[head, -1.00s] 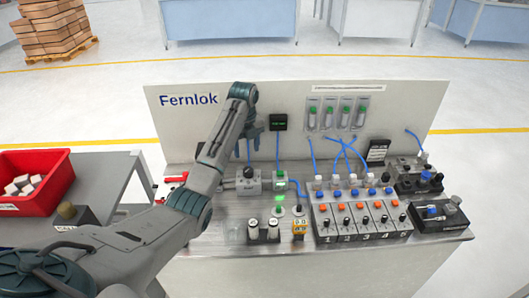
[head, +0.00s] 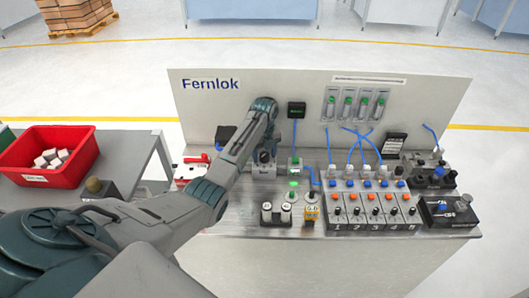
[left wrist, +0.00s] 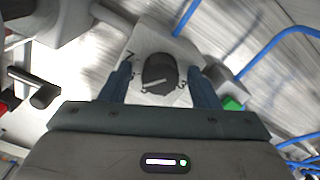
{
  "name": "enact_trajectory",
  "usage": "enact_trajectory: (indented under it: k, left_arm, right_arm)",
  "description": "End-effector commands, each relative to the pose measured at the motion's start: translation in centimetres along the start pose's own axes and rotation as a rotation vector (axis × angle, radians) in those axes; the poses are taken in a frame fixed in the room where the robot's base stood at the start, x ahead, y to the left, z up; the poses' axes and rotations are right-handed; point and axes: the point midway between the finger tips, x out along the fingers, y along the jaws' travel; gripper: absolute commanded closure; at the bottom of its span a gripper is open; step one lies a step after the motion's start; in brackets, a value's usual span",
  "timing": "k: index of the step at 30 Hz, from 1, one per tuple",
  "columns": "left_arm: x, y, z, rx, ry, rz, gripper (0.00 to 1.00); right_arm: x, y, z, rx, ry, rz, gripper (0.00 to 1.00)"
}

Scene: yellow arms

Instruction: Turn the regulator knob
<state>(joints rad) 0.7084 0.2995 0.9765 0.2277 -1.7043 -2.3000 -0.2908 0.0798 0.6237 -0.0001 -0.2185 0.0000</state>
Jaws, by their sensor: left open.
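The regulator knob (left wrist: 160,73) is a round black knob with a pale mark, on a light plate with printed marks. In the head view the knob (head: 264,157) shows just below my left gripper (head: 264,147), on the grey regulator block (head: 264,171). In the left wrist view my left gripper (left wrist: 157,78) is open, with one blue-grey finger on each side of the knob. I see gaps between the fingers and the knob; whether the fingertips reach down to its height I cannot tell. My right gripper is out of view.
A small block with a green light (head: 294,168) stands close right of the regulator. Blue hoses (head: 359,148) run to a row of numbered valves (head: 371,211). A white panel (head: 320,105) rises behind. A red bin (head: 50,158) stands on the left table.

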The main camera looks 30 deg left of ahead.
Motion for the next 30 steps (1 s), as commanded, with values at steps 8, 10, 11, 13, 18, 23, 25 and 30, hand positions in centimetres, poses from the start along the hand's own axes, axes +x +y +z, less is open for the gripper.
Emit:
enact_trajectory:
  k: [8,10,11,13,18,23,25,30]
  left_arm:
    - [0.0,0.0,0.0,0.000,0.000,0.000,0.56]
    - [0.0,0.0,0.0,0.000,0.000,0.000,0.70]
    - [0.0,0.0,0.0,0.000,0.000,0.000,0.76]
    - [0.0,0.0,0.0,0.000,0.000,0.000,0.89]
    - [0.0,0.0,0.0,-0.005,0.000,0.000,0.89]
    - [-0.1,0.0,0.0,-0.039,0.000,0.000,0.89]
    - [-0.2,0.0,0.0,-0.068,0.000,0.000,0.89]
    - [-0.3,0.0,0.0,-0.177,0.000,0.001,0.89]
  right_arm:
    - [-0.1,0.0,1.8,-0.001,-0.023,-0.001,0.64]
    - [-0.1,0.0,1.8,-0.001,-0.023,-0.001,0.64]
    - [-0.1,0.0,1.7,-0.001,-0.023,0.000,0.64]
    - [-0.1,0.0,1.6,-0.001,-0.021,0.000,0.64]
    - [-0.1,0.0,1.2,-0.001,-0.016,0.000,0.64]
    - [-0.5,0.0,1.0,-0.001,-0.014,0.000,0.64]
    - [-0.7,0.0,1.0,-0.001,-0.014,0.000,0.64]
    - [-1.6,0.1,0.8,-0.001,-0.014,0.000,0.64]
